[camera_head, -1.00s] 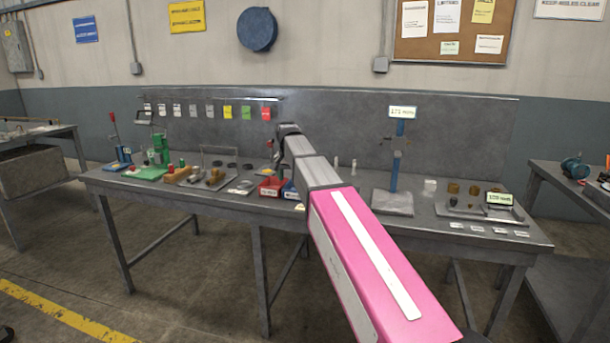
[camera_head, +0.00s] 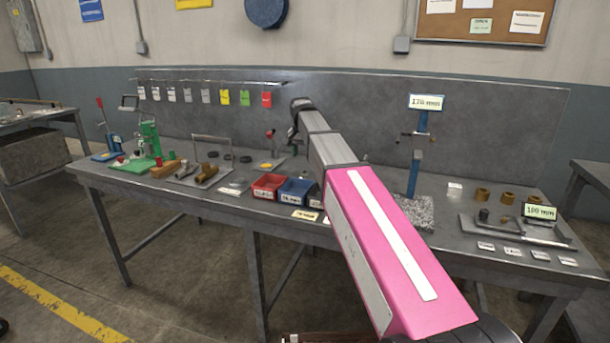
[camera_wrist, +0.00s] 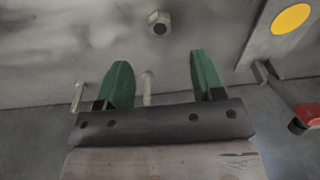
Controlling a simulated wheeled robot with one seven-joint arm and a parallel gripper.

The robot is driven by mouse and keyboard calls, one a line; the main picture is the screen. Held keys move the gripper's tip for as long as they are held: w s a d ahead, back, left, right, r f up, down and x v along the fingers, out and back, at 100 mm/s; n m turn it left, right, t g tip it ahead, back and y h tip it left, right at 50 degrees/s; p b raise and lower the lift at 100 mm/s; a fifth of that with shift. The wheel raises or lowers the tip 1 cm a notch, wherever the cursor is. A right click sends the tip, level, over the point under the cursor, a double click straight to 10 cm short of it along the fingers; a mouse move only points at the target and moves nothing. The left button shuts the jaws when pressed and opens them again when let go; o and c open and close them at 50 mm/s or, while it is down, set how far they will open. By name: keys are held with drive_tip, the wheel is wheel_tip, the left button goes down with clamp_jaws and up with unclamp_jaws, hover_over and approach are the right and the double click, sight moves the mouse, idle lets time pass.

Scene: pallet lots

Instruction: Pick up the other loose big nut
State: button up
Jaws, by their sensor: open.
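A big grey hex nut (camera_wrist: 160,22) with a dark hole lies on the grey surface at the top middle of the wrist view. My gripper (camera_wrist: 160,62) shows two green fingers spread apart, with nothing held between them. The nut is beyond the fingertips, roughly in line with the gap. A pale bolt-like piece (camera_wrist: 147,88) shows between the fingers, and another (camera_wrist: 79,97) is just left of the left finger. In the head view my arm hides the gripper and the nut.
A yellow disc (camera_wrist: 291,18) and a red part (camera_wrist: 307,115) are at the right of the wrist view. On the workbench (camera_head: 240,208) stand a red bin (camera_head: 268,186), a blue bin (camera_head: 296,191), a green press (camera_head: 150,140) and a blue stand (camera_head: 416,165).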

sight(304, 172)
drive_tip(key=f, duration=0.8)
drive_tip(key=shift+w+d, duration=0.15)
drive_tip(key=shift+w, duration=0.25)
drive_tip(key=c, duration=1)
